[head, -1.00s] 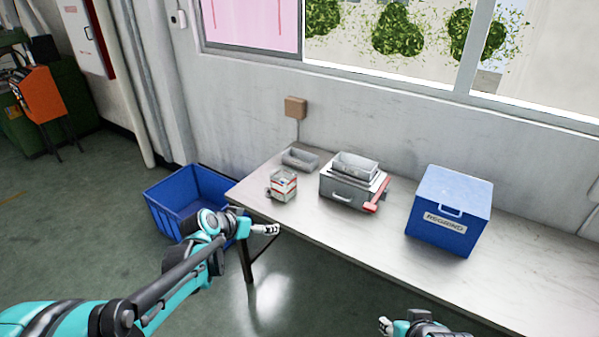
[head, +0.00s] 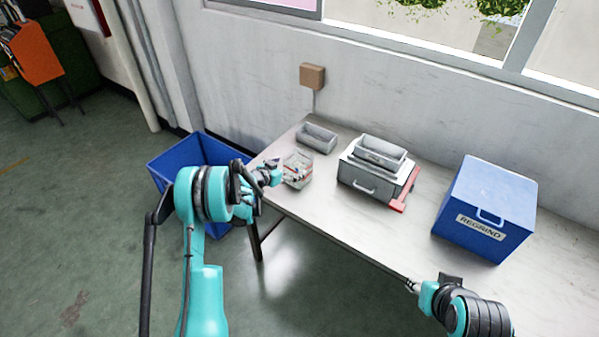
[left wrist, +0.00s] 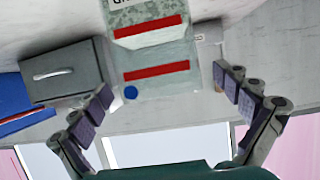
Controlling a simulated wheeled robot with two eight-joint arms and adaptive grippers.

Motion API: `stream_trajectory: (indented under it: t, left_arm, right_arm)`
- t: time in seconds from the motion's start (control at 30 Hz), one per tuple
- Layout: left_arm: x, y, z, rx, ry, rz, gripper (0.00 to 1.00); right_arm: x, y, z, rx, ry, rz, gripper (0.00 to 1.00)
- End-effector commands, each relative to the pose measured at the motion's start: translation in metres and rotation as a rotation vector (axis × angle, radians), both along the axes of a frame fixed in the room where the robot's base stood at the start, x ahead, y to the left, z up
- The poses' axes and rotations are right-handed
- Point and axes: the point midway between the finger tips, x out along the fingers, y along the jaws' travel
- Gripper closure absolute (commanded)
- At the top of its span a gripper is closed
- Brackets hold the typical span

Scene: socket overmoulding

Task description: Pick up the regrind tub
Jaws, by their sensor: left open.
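A small translucent tub (head: 297,170) with red bands stands near the left end of the table. In the left wrist view the tub (left wrist: 155,50) has two red stripes, a blue dot and a partly cut-off label. My left gripper (head: 276,173) is just left of it in the head view. In the left wrist view its open fingers (left wrist: 163,84) stand on either side of the tub, with gaps visible. A blue box (head: 487,208) lettered REGRIND stands on the right of the table. My right gripper (head: 411,286) is at the table's front edge; its jaws are too small to read.
The table (head: 345,233) has clear room in front. A grey tray (head: 317,138) stands behind the tub. A blue crate (head: 165,172) is left of the table.

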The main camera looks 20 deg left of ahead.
Motion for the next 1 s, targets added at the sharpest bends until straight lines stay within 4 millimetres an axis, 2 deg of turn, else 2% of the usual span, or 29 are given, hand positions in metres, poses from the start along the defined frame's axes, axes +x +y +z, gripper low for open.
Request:
stream_trajectory:
  t: [0.33, 0.57, 0.67, 0.8, 0.83, 1.0]
  left_arm:
    - [0.038, -0.019, -0.019, 0.001, 0.001, -0.001, 0.00]
    - [0.042, -0.020, -0.018, -0.001, 0.000, 0.000, 0.00]
    - [0.041, -0.020, -0.018, 0.000, 0.001, 0.000, 0.21]
    - [0.041, -0.020, -0.018, 0.000, 0.001, 0.000, 0.58]
    - [0.041, -0.020, -0.018, 0.000, 0.001, 0.000, 0.64]
    - [0.041, -0.020, -0.018, 0.000, 0.001, 0.000, 0.64]
  right_arm:
    - [0.000, 0.000, -0.020, 0.000, 0.000, 0.000, 0.60]
    - [0.000, 0.000, -0.019, 0.000, 0.000, 0.000, 0.60]
    - [0.000, 0.000, -0.019, 0.000, 0.000, 0.000, 0.60]
    - [0.000, 0.000, -0.019, 0.000, 0.000, 0.000, 0.60]
    - [0.000, 0.000, -0.019, 0.000, 0.000, 0.000, 0.60]
    - [0.000, 0.000, -0.019, 0.000, 0.000, 0.000, 0.60]
